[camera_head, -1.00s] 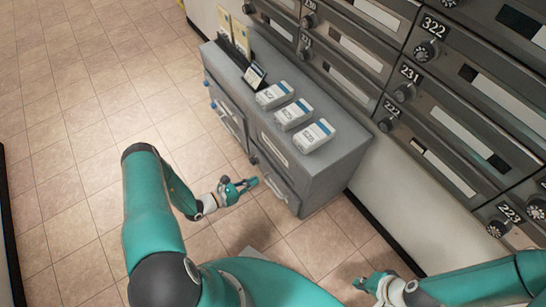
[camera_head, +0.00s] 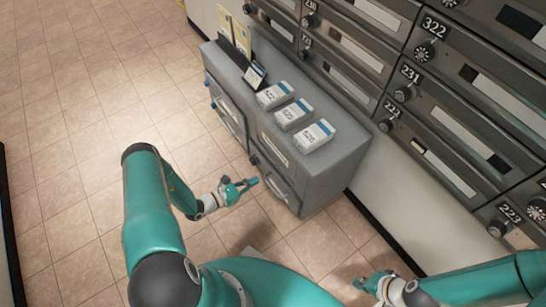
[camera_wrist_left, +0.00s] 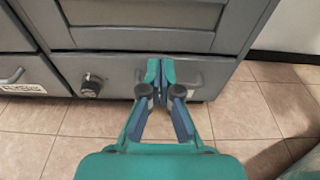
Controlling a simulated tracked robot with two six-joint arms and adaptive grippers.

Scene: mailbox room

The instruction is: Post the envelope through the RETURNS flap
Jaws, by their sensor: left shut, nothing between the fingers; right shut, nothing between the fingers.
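I cannot pick out the envelope or read a RETURNS label in these views. A grey cabinet (camera_head: 345,165) with drawer fronts and handles stands against the mailbox wall. In the left wrist view its front (camera_wrist_left: 115,72) shows a round knob (camera_wrist_left: 91,86) and a small label (camera_wrist_left: 22,88) whose text I cannot read surely. My left gripper (camera_head: 249,183) is shut and empty, in front of the cabinet's lower front. In the left wrist view its fingertips (camera_wrist_left: 160,68) are together before a drawer handle; contact is unclear. My right gripper (camera_head: 361,284) is shut and empty, low at the bottom right.
Three white boxes with blue ends, including the nearest box (camera_head: 316,136), stand on the cabinet top. Behind them are a small dark sign (camera_head: 254,75) and yellowish papers (camera_head: 241,36) in a dark holder. Numbered mailboxes (camera_head: 455,105) line the wall. The tiled floor (camera_head: 90,90) at left is clear.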

